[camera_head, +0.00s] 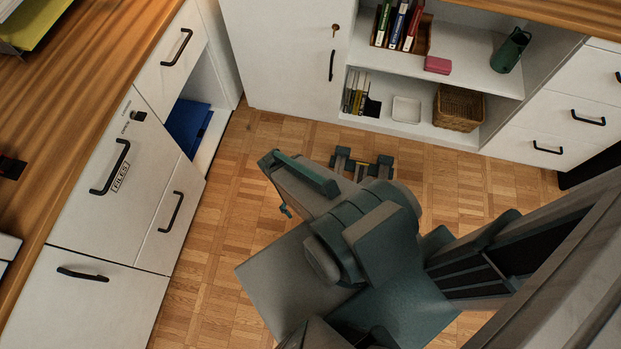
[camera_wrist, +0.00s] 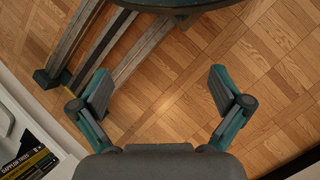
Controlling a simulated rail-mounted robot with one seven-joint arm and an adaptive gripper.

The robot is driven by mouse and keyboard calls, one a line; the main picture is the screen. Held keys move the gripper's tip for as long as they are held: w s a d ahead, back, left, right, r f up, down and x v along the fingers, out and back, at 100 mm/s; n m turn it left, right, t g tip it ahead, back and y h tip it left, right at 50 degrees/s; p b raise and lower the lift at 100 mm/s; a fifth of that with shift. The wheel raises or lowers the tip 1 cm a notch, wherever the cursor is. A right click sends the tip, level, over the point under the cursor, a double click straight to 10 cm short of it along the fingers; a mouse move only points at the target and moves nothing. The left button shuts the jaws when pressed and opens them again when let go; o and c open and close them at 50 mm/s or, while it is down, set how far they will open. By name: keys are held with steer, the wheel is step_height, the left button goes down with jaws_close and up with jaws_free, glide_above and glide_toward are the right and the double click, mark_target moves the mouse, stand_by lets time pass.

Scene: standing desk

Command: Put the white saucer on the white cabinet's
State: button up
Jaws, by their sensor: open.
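A small white squarish dish, which looks like the white saucer (camera_head: 406,109), lies on the lower open shelf of the white cabinet (camera_head: 285,55) at the back. It sits between dark and light books and a wicker basket. My gripper (camera_wrist: 160,87) is open and empty in the wrist view, its two fingers wide apart above the bare wooden floor. In the head view my arm reaches over the floor in front of the cabinet, apart from the dish.
The wicker basket (camera_head: 458,107) stands right of the saucer, books (camera_head: 355,92) left. The upper shelf holds more books (camera_head: 397,25), a pink box (camera_head: 437,65) and a green jug (camera_head: 510,50). A white drawer unit (camera_head: 105,190) stands left. Parquet floor (camera_head: 215,240) lies clear between.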

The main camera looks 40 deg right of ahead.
steer(key=s+a+n+g+y, duration=0.1)
steer(key=s+a+g, duration=0.1)
steer(key=s, duration=0.8)
steer(key=shift+a+g+y, duration=0.3)
steer(key=shift+a+g, duration=0.1)
steer(key=shift+a, duration=0.35)
steer(key=shift+f, duration=0.15)
step_height(320, 180, up, 15)
steer(key=w+t+p, duration=0.1)
steer(key=w+p, duration=0.1)
steer(key=p, duration=1.5)
steer(key=shift+w+t, duration=0.2)
steer(key=shift+t, duration=0.1)
